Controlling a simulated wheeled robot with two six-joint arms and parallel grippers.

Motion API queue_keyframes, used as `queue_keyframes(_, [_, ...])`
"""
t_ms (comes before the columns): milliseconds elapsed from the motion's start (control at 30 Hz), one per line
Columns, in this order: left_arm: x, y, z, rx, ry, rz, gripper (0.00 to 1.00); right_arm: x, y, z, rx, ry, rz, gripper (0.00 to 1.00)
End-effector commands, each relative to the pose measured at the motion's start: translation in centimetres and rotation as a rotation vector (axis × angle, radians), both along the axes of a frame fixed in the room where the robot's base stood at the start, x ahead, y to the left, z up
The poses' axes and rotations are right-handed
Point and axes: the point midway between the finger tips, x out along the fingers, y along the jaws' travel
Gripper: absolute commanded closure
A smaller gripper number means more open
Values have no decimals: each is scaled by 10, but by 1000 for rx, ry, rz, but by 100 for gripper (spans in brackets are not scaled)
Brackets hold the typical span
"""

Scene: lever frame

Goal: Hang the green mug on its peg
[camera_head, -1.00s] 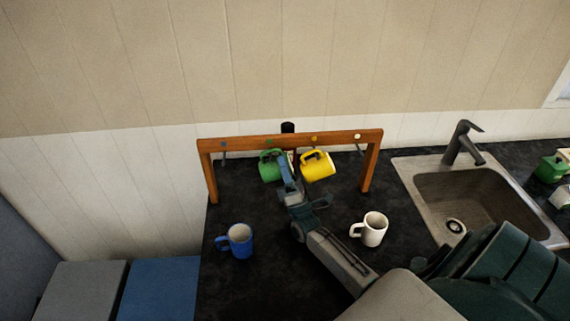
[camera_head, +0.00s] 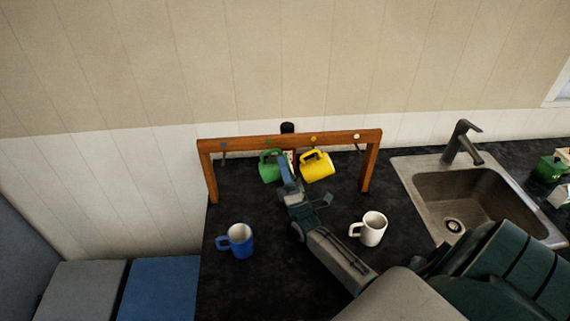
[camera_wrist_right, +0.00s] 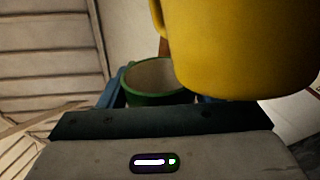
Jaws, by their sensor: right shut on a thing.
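The green mug (camera_head: 269,171) is at the wooden peg frame (camera_head: 243,143), just under the crossbar and left of the yellow mug. My right gripper (camera_head: 286,176) is shut on the green mug. In the right wrist view, the green mug (camera_wrist_right: 160,82) sits between the blue fingers, its pale inside facing the camera. The green dot (camera_head: 269,142) is right above the mug. I cannot tell whether the mug's handle is around its peg. My left gripper is not in view.
The yellow mug (camera_head: 317,166) hangs tilted close on the right; it looms large in the right wrist view (camera_wrist_right: 235,45). A blue mug (camera_head: 237,240) and a white mug (camera_head: 370,229) stand on the dark counter. A sink (camera_head: 470,195) is at right.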

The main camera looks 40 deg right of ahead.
Motion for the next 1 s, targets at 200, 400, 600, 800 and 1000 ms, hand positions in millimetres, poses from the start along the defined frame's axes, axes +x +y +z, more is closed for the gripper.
queue_keyframes(200, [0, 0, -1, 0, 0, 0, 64, 0, 0, 0, 0, -1, 0, 71])
queue_keyframes(400, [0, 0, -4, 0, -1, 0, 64, 1, 2, -4, 1, -1, 1, 71])
queue_keyframes(600, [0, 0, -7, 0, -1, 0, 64, 3, 4, -7, 0, -1, 0, 71])
queue_keyframes(800, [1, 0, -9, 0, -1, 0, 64, 4, 6, -10, 0, -1, 0, 71])
queue_keyframes(1000, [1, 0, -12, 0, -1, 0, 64, 5, 9, -14, 2, 0, 0, 71])
